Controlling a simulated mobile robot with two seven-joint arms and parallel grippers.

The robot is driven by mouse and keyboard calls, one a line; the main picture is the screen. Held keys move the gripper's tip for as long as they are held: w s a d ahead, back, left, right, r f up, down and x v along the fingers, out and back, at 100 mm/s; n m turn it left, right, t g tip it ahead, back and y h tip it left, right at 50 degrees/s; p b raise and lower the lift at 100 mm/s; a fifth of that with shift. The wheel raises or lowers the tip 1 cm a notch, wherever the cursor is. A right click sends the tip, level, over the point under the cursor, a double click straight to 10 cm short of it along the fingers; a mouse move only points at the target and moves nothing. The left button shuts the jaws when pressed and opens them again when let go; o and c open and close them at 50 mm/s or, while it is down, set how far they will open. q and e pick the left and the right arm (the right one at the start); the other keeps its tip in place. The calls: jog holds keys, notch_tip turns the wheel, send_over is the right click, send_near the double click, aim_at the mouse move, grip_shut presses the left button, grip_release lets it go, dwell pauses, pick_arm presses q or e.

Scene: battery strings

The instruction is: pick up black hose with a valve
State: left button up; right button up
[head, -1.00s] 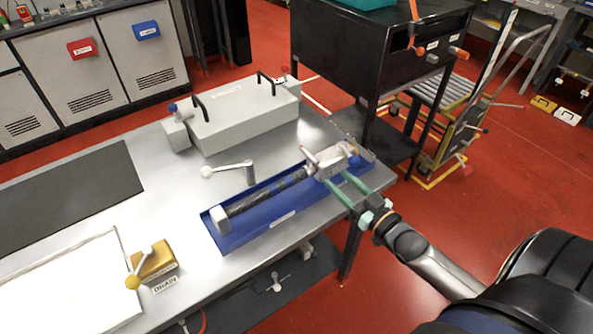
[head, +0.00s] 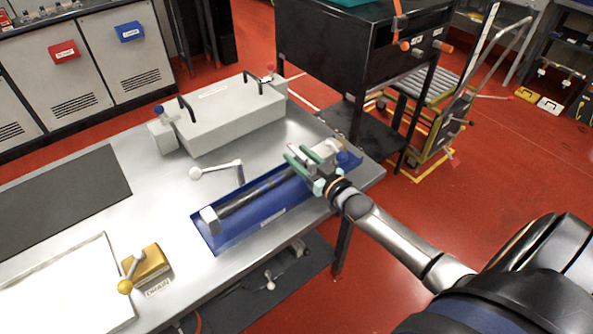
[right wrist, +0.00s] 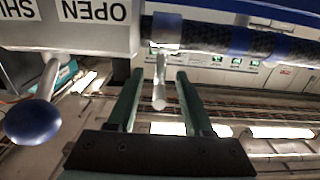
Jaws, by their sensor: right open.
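The black hose (head: 255,189) with blue bands lies in a blue tray (head: 243,229) on the metal table. A white end piece (head: 210,220) is at its near left end, and a pale valve body (head: 328,149) is at its far right end. In the right wrist view, the hose (right wrist: 268,42) runs across the top beside the valve body (right wrist: 75,35), marked OPEN, with a blue-knobbed lever (right wrist: 35,121). My right gripper (head: 297,154) is open over the hose beside the valve. A thin grey stub (right wrist: 159,82) shows between its fingers (right wrist: 158,76). My left gripper is out of view.
A white-knobbed crank handle (head: 217,169) stands behind the tray. A grey box with black handles (head: 225,120) is at the table's back. A yellow drain valve (head: 149,264) is at front left. A black cabinet (head: 350,50) stands beyond the table.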

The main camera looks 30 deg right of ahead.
jog(key=shift+w, duration=0.5)
jog(key=shift+c, duration=0.3)
grip_shut()
dwell(0.7)
jog(key=shift+r, duration=0.2)
